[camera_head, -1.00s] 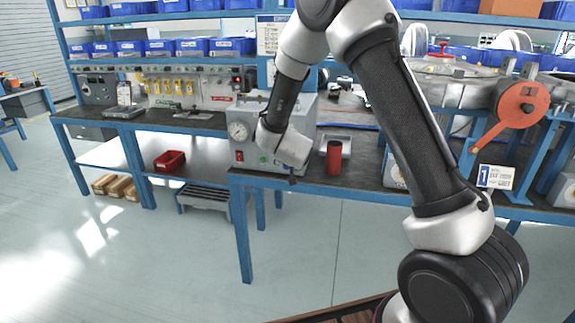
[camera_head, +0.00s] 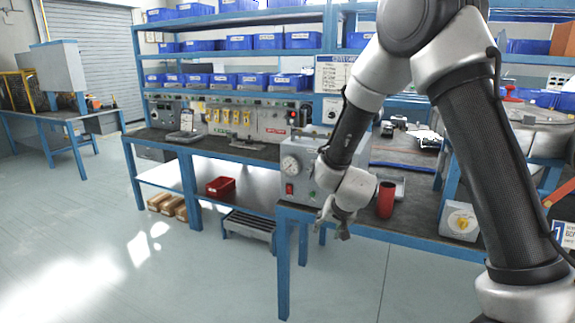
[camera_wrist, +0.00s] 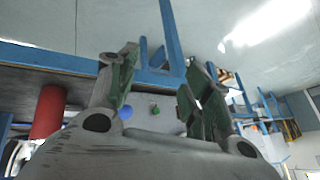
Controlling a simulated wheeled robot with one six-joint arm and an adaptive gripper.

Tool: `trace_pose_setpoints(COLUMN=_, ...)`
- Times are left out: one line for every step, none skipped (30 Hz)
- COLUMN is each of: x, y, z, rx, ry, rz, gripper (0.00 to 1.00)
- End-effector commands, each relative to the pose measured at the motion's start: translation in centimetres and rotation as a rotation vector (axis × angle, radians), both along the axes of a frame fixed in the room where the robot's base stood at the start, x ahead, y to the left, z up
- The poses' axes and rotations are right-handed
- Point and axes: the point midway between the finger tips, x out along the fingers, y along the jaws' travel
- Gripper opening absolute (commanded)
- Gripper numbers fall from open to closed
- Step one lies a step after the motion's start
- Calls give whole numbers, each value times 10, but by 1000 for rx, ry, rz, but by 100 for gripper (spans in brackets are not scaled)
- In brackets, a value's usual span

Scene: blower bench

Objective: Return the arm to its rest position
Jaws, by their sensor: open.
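My gripper (camera_head: 335,222) hangs at the end of my bent arm, in front of the near bench's left front edge. In the wrist view my gripper (camera_wrist: 160,75) has its two fingers spread apart with nothing between them. A red cylinder (camera_head: 386,200) stands upright on the bench just right of my wrist, apart from it. It also shows at the left of the wrist view (camera_wrist: 48,112). My forearm and wrist cover part of the grey gauge box (camera_head: 300,165) behind them.
The near bench (camera_head: 410,226) has blue legs and a dark top. A dial box (camera_head: 460,220) stands on its right part. A red bin (camera_head: 220,186) lies on the lower shelf of the back bench. The floor (camera_head: 120,260) at the left is open.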

Motion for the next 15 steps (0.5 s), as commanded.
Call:
trace_pose_setpoints(x=-17, y=4, z=6, rx=14, ry=55, rz=53, gripper=50)
trace_pose_setpoints(x=-28, y=5, z=9, rx=20, ry=92, rz=87, gripper=50)
trace_pose_setpoints(x=-44, y=3, z=17, rx=27, ry=140, rz=130, gripper=50)
trace_pose_setpoints(x=-56, y=1, z=24, rx=29, ry=175, rz=162, gripper=50)
trace_pose_setpoints(x=-69, y=-2, z=32, rx=30, ry=208, rz=191, gripper=50)
trace_pose_setpoints(x=-85, y=-8, z=44, rx=26, ry=246, rz=228, gripper=50)
trace_pose_setpoints(x=-97, y=-14, z=52, rx=23, ry=274, rz=252, gripper=50)
trace_pose_setpoints(x=-109, y=-21, z=62, rx=16, ry=299, rz=275, gripper=50)
trace_pose_setpoints(x=-126, y=-31, z=75, rx=6, ry=332, rz=302, gripper=50)
trace_pose_setpoints(x=-138, y=-40, z=86, rx=-4, ry=352, rz=320, gripper=50)
trace_pose_setpoints(x=-151, y=-50, z=96, rx=-16, ry=374, rz=337, gripper=50)
trace_pose_setpoints(x=-169, y=-64, z=111, rx=-36, ry=398, rz=354, gripper=50)
trace_pose_setpoints(x=-183, y=-75, z=121, rx=-53, ry=415, rz=365, gripper=50)
trace_pose_setpoints(x=-196, y=-87, z=132, rx=-70, ry=426, rz=372, gripper=50)
trace_pose_setpoints(x=-213, y=-103, z=145, rx=-94, ry=439, rz=377, gripper=50)
